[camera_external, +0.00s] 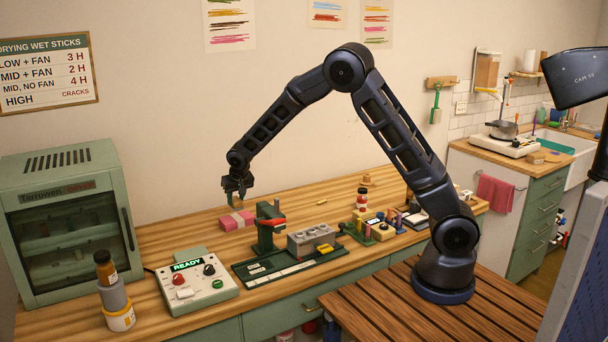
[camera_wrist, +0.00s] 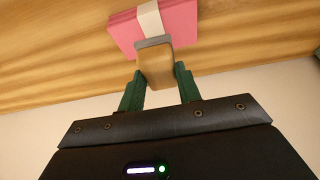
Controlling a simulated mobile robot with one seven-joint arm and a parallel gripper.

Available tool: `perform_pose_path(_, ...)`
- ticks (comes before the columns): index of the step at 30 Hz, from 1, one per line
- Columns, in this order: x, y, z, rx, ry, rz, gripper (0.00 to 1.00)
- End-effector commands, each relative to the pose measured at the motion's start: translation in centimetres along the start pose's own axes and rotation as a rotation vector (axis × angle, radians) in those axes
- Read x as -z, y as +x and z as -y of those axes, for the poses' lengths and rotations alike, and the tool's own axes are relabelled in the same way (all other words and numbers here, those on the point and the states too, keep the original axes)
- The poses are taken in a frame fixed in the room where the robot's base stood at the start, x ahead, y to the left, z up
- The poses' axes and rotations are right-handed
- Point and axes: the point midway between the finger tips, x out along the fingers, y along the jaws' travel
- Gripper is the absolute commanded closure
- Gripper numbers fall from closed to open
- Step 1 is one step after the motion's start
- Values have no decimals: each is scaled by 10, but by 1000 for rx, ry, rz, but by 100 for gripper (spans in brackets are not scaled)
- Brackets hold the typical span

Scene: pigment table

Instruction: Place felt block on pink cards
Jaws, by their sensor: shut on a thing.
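The felt block (camera_wrist: 157,68), tan with a grey layer at its far end, sits between the green fingers of my gripper (camera_wrist: 160,90) in the wrist view. My gripper is shut on it. The pink cards (camera_wrist: 122,32), a flat stack with a white band around the middle, lie just past the block's grey end. In the external view my gripper (camera_external: 237,190) points down above the pink cards (camera_external: 230,223) on the wooden table. The block is small and dark there, and I cannot tell whether it touches the cards.
A green press-like stand with a red handle (camera_external: 272,223) stands close right of the cards. A control box reading READY (camera_external: 197,287) and a green drying cabinet (camera_external: 68,220) are to the left. Stacked jars (camera_external: 115,300) stand at the front left. Table behind the cards is clear.

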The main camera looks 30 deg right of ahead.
Motion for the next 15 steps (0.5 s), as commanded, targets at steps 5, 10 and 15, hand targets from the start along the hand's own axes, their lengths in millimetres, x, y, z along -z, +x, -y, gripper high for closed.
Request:
perform_pose_path(5,-8,18,0,-2,-1,2,89)
perform_pose_path(10,-15,36,0,-1,0,1,89)
perform_pose_path(15,-15,37,0,0,0,0,89)
